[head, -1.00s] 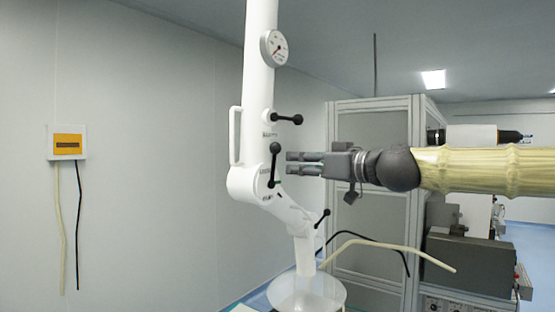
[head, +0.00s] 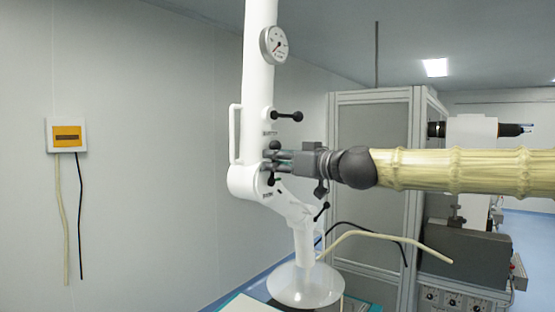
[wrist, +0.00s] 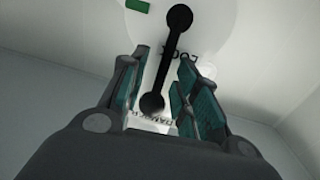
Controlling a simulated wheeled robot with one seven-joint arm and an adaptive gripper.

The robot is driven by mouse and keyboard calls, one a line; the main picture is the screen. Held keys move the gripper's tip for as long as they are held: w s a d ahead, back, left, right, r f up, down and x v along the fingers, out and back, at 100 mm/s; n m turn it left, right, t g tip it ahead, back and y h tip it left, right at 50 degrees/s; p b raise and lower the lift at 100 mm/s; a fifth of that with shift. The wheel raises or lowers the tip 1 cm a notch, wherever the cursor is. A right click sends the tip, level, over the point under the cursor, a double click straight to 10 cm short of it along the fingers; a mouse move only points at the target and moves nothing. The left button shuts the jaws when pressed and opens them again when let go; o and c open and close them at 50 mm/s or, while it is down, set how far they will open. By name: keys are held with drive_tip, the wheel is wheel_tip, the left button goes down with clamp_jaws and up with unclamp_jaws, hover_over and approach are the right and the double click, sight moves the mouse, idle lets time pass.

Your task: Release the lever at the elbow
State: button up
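The white jointed arm (head: 244,180) hangs down in front of me, with its elbow at mid-height. The elbow lever is a black bar with round knobs (head: 275,146); it stands near upright in the head view, its middle hidden behind my fingers. My gripper (head: 273,160) reaches in from the right at the elbow. In the wrist view the lever (wrist: 168,60) runs from an upper knob down to a lower knob between my open fingers (wrist: 155,85). Gaps show on both sides of the lever. "LOCK" lettering shows beside it.
A second black lever (head: 287,116) sits above the elbow, and a third (head: 322,211) below it. A gauge (head: 273,45) is near the top. A grey cabinet (head: 372,130) stands behind. The wall at left has a yellow-fronted box (head: 67,135).

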clamp_jaws()
